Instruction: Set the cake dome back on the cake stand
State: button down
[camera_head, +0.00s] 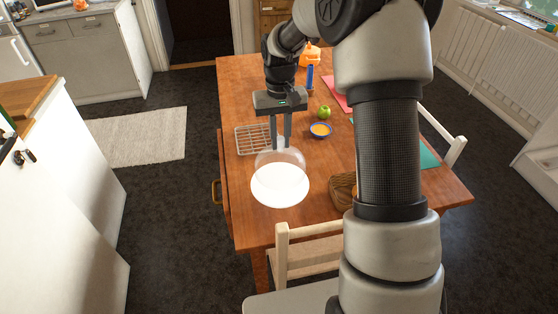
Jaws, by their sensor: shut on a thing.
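The clear glass cake dome (280,158) is near the left part of the wooden table in the head view. My gripper (281,146) points down above it, its two fingers shut on the dome's top. The white round cake stand (280,188) is directly below and slightly nearer than the dome, and its bright top is bare as far as I can see. The dome overlaps the far part of the stand in this view. I cannot tell whether its lower rim touches the stand.
A wire rack (250,140) lies left of my gripper. A blue-rimmed bowl (320,131), a green apple (324,113) and a wicker basket (342,192) are to the right. A white chair (310,254) stands at the table's near edge. My arm hides part of the table's right side.

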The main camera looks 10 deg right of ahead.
aim_at(280, 154)
jog(key=shift+f, duration=3.05)
jog(key=shift+f, duration=0.15)
jog(key=c, duration=1.6)
grip_release()
